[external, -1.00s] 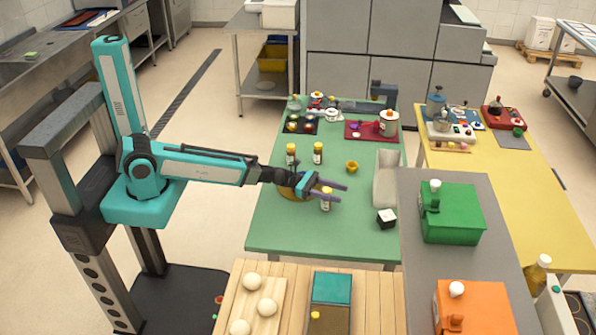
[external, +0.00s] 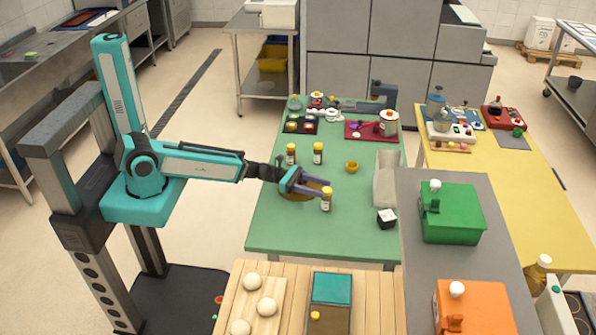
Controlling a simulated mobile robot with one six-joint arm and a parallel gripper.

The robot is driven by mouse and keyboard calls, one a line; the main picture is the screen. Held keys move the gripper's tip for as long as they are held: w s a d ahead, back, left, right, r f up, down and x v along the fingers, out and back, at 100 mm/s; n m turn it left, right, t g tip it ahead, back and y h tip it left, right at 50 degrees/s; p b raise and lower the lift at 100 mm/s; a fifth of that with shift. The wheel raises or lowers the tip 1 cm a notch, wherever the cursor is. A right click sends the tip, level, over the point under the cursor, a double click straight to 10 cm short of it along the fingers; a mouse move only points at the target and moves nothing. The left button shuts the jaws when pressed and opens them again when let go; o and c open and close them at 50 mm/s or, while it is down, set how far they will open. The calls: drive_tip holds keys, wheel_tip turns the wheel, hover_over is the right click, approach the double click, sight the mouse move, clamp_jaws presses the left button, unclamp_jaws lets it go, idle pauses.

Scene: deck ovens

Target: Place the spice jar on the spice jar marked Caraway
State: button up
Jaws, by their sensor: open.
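Three spice jars with yellow lids and pale labels stand upright on the green table (external: 285,225). One jar (external: 326,202) is at the front, right by my gripper's fingertips. Two more stand farther back, a left jar (external: 291,156) and a right jar (external: 318,155). The labels are too small to read, so I cannot tell which is Caraway. My gripper (external: 324,187) is open and low over the table, its fingers pointing right. I cannot tell if they touch the front jar.
A round brownish bowl (external: 290,195) is partly hidden under my gripper. A small yellow cup (external: 351,167), a black-and-white cube (external: 387,219) and a long pale bin (external: 387,180) stand to the right. The front left of the green table is clear.

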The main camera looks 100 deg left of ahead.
drive_tip(key=shift+p+v, duration=2.45)
drive_tip(key=shift+v, duration=0.65)
drive_tip(key=shift+s, duration=0.15)
drive_tip(key=shift+o, duration=0.6)
drive_tip(key=shift+s+d+p, duration=0.15)
drive_tip(key=shift+d+p, duration=0.05)
drive_tip(key=shift+p, duration=0.2)
drive_tip(key=shift+f, duration=0.1)
